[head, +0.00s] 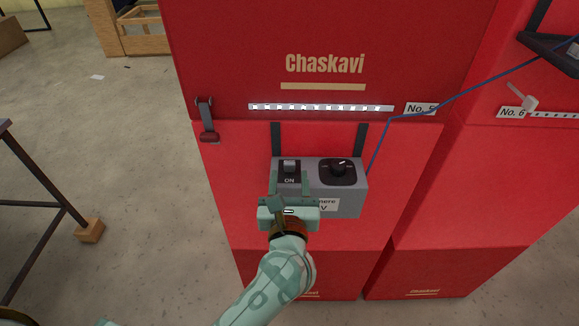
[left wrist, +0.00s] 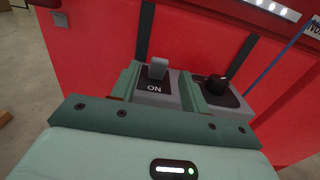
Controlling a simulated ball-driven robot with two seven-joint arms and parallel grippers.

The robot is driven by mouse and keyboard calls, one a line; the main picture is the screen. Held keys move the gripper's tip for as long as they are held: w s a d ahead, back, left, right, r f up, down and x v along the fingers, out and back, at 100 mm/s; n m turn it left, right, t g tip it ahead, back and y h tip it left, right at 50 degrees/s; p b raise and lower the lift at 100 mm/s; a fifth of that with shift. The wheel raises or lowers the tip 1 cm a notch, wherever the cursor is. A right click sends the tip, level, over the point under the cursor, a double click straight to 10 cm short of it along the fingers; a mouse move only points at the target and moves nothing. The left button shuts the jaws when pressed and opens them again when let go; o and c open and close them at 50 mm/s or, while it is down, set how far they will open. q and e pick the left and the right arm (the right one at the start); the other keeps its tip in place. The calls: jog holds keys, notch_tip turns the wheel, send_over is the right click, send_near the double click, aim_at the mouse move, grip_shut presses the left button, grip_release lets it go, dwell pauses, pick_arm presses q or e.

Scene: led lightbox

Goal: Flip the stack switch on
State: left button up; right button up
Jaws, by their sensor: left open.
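A grey control box (head: 346,205) hangs by two dark straps on the front of a red stack. It carries a grey rocker switch (head: 289,165) on a black plate, with "ON" printed below it, and a black round knob (head: 338,168) to the right. My left gripper (head: 289,184) is open in front of the box, its fingers either side of the switch plate's lower part. In the left wrist view the switch (left wrist: 157,68) shows between the open fingers, with the knob (left wrist: 216,85) beyond the right finger. I cannot tell whether the fingers touch the box. My right gripper is out of view.
A lit LED strip (head: 320,107) crosses the red stack (head: 330,30) above the box, beside a "No. 5" label (head: 421,108). A blue cable (head: 460,95) runs up right from the box. A second red stack (head: 500,190) stands at right.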

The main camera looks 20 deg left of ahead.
pick_arm(q)
jog(key=v, duration=0.7)
